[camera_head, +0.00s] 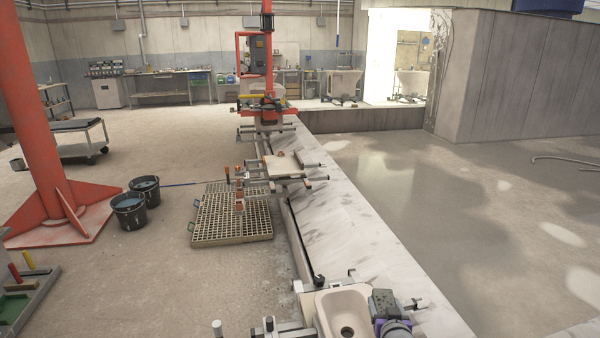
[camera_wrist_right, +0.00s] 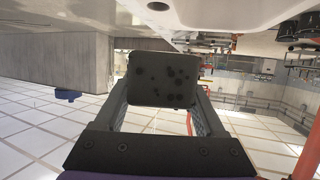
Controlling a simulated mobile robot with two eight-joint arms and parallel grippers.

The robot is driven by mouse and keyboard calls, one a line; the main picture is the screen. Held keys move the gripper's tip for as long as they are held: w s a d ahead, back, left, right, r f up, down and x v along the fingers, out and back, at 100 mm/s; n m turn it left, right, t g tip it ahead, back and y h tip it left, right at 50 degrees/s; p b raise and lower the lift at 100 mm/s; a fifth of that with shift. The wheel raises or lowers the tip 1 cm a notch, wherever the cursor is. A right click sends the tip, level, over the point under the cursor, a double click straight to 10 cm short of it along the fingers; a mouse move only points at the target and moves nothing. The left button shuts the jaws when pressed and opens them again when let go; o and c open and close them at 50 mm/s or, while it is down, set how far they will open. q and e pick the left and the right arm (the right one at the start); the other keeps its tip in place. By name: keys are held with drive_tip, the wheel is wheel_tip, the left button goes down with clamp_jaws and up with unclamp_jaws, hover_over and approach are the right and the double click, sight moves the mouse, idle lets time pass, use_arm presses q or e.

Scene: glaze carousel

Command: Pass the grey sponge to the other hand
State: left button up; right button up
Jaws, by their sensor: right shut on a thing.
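The grey sponge (camera_head: 383,302), a dark block with darker pits, is at the bottom of the head view, just right of the beige basin. It fills the middle of the right wrist view (camera_wrist_right: 163,80). My right gripper (camera_head: 387,318) is shut on it, with one finger (camera_wrist_right: 118,105) on each side. The sponge covers the fingertips in the wrist view. I cannot tell from the head view whether the sponge touches the basin rim. My left gripper is not in view.
The beige basin (camera_head: 346,304) with a drain hole sits on metal supports beside the pale marbled ledge (camera_head: 385,235). A floor grate (camera_head: 232,228), two dark buckets (camera_head: 129,212) and a red column (camera_head: 38,110) stand to the left. The floor right of the ledge is mostly clear.

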drive_tip(key=s+a+f+n+y, duration=0.2)
drive_tip(key=s+a+f, duration=0.1)
drive_tip(key=s+a, duration=0.7)
use_arm(q)
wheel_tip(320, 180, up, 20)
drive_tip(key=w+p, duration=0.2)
drive_tip(key=p, duration=1.5)
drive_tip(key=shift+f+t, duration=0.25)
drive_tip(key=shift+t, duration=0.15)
use_arm(e)
wheel_tip(320, 180, up, 12)
drive_tip(key=w+d, duration=0.1)
drive_tip(key=shift+w+d+r, duration=0.15)
drive_tip(key=shift+w+d, duration=0.15)
drive_tip(key=shift+w, duration=0.05)
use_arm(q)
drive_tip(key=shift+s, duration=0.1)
